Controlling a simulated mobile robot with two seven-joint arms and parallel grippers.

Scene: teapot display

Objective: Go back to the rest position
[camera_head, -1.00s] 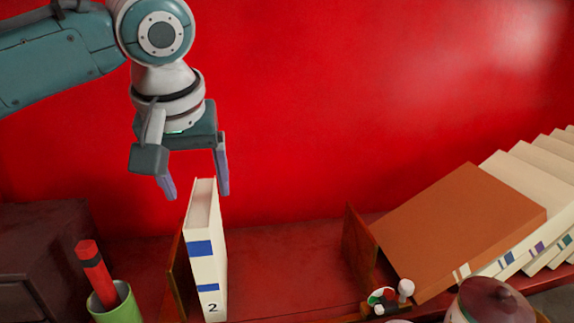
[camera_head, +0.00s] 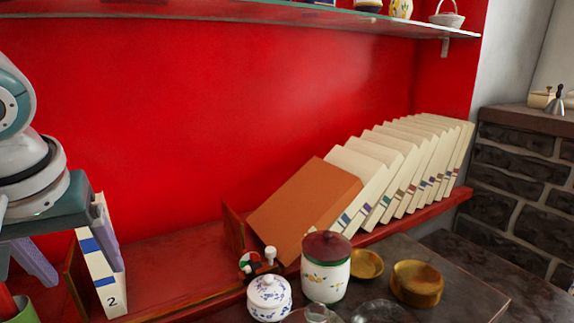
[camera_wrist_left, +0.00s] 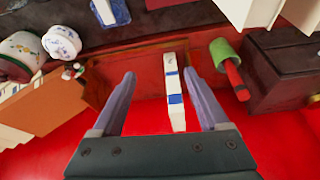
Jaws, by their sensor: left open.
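My left gripper (camera_head: 86,272) is at the left edge of the head view, its two purple fingers spread apart. In the left wrist view the gripper (camera_wrist_left: 159,74) is open and holds nothing. A white book with blue bands and a "2" (camera_head: 101,278) stands upright on the red shelf, partly hidden behind a finger. In the left wrist view the book (camera_wrist_left: 173,85) shows between the fingers, with gaps on both sides. My right gripper is not in view.
A brown book (camera_head: 306,203) and several white books (camera_head: 400,165) lean right on the red shelf (camera_head: 165,272). A lidded jar (camera_head: 325,270), a sugar bowl (camera_head: 268,298) and brass dishes (camera_head: 417,284) stand in front. A glass shelf (camera_head: 250,16) hangs above. A green cup (camera_wrist_left: 222,50) is beside the book.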

